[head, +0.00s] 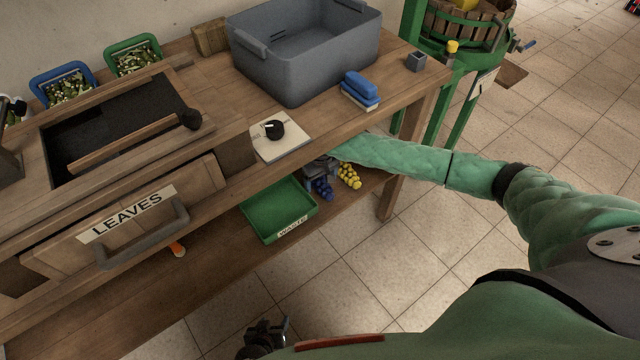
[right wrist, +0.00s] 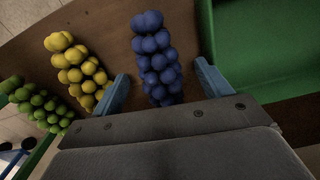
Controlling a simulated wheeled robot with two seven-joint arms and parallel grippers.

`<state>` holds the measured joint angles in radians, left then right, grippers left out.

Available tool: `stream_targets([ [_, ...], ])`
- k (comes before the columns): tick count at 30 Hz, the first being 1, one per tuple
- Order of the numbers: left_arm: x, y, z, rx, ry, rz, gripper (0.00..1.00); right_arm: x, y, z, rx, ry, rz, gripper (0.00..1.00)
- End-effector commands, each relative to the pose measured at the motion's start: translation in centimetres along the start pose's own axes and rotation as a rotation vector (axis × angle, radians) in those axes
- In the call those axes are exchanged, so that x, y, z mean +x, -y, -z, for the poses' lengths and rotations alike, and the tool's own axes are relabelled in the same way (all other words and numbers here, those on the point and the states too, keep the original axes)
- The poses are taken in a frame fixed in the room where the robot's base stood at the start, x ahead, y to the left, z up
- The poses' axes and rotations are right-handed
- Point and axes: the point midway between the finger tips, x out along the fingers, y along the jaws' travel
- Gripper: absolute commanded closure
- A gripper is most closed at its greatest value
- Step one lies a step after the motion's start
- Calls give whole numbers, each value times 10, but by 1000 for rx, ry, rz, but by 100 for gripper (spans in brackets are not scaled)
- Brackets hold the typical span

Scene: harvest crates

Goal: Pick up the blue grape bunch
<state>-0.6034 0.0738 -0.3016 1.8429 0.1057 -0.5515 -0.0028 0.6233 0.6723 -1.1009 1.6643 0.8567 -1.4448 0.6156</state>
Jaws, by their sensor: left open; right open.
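The blue grape bunch (head: 324,188) lies on the lower shelf beside the green tray. My right gripper (head: 318,166) shows partly under the table top in the head view. My left gripper (head: 268,336) is open, low over the floor, away from the grapes.
A yellow bunch (head: 349,176) lies right of the blue one; a green bunch (right wrist: 38,108) lies beyond it. The green WASTE tray (head: 262,222) is close on the other side. The table top (head: 350,125) overhangs the shelf. A grey crate (head: 300,75) stands above.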

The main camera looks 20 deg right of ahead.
Motion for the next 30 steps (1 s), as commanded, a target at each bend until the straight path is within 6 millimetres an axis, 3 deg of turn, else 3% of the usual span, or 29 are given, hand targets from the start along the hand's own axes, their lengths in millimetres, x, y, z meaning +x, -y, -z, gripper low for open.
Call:
stream_targets([
  [5,1,0,-1,0,-1,0,42,17,0,-1,0,0,-1,23],
  [13,1,0,-2,0,1,-1,42,20,0,-1,0,-1,0,23],
  [22,1,0,-2,0,1,0,42,20,0,-1,0,-1,0,80],
  [30,1,0,0,0,-1,0,42,18,0,-1,0,-1,0,82],
])
